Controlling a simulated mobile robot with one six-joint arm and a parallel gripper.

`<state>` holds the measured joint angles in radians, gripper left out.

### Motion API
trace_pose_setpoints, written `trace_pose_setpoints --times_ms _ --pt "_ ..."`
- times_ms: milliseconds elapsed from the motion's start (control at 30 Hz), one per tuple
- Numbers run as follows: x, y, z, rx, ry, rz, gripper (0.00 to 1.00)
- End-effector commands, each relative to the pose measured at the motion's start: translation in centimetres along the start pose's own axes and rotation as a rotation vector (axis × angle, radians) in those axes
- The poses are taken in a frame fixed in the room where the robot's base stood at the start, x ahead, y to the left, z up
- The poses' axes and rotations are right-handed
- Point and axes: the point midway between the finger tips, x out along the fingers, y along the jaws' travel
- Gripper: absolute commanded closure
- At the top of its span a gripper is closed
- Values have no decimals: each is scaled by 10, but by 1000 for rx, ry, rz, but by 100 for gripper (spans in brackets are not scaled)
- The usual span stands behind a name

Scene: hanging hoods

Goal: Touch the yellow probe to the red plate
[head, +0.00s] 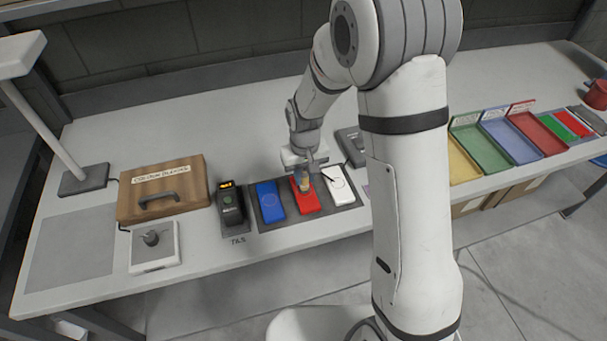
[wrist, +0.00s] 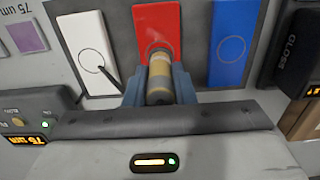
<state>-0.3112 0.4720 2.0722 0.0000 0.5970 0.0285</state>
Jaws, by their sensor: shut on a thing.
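The yellow probe (wrist: 160,78) is a short cylinder with tan-yellow and dark grey bands. My gripper (wrist: 159,88) is shut on it, with one blue-grey finger on each side. The red plate (wrist: 157,20) lies flat beyond the probe in the wrist view, and the probe's far end covers part of its marked circle. In the head view my gripper (head: 304,172) is over the upper part of the red plate (head: 307,202), with the probe (head: 303,184) below it. I cannot tell whether the probe's tip touches the plate.
A blue plate (head: 270,201) and a white plate (head: 337,185) flank the red one on a dark mat. A thin dark stylus (wrist: 110,78) lies over the white plate. A black gauge (head: 230,205) and a wooden box (head: 162,188) stand left. Coloured trays (head: 538,131) are right.

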Motion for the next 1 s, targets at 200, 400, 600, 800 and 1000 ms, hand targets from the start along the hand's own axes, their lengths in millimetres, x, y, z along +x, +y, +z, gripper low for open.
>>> trace_pose_setpoints --times_ms 200,400,600,800,1000 --pt "2 0 0 1 0 0 100" --pt "5 0 0 1 0 0 100" --pt "7 1 0 1 0 0 100" --pt "10 1 0 2 0 0 100" --pt "10 1 0 2 0 0 100"
